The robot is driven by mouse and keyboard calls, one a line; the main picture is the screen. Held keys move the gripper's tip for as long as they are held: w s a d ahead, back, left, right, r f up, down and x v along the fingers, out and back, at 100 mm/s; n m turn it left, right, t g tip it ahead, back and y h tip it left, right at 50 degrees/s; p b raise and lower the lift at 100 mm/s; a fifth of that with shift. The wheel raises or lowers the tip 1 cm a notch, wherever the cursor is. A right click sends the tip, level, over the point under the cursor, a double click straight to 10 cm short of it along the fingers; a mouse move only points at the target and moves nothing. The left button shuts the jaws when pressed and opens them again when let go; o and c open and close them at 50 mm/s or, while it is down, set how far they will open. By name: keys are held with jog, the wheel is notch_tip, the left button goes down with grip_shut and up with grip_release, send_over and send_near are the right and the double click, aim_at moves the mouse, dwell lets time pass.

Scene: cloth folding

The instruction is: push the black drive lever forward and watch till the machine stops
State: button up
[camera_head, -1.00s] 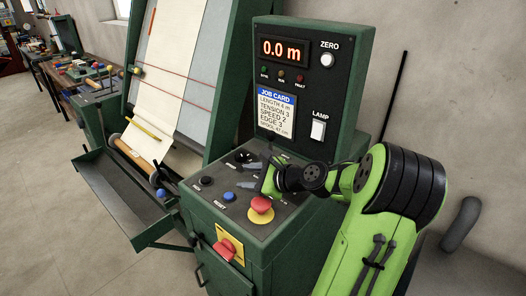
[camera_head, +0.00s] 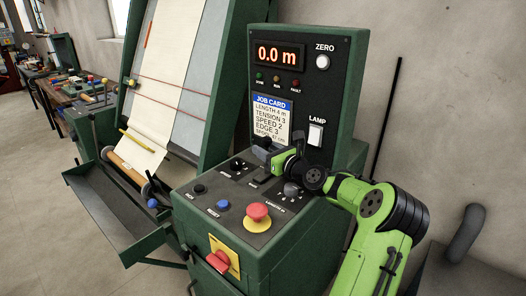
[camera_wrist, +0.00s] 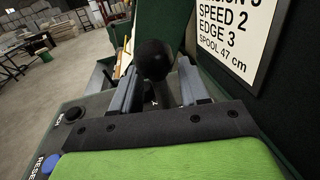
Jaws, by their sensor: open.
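The black drive lever's round knob (camera_wrist: 153,60) shows in the wrist view between my two grey fingers, with dark space on both sides of it. My gripper (camera_wrist: 155,85) is open around it; I cannot tell whether either finger touches it. In the head view my gripper (camera_head: 268,154) is at the back of the control panel, just below the job card. The lever is mostly hidden there by the gripper. The machine (camera_head: 232,265) is green, and its red display (camera_head: 278,55) reads 0.0 m.
The panel carries a red mushroom button (camera_head: 257,211), a blue reset button (camera_head: 223,205) and a grey dial (camera_head: 292,190) close under my arm. A lamp switch (camera_head: 316,134) is on the upright panel. Pale cloth (camera_head: 168,75) runs down the sloped board at left.

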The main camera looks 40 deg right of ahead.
jog(key=shift+w+d, duration=0.1)
jog(key=shift+w, duration=0.65)
jog(key=shift+c, duration=0.3)
grip_shut()
jog(key=shift+r, duration=0.15)
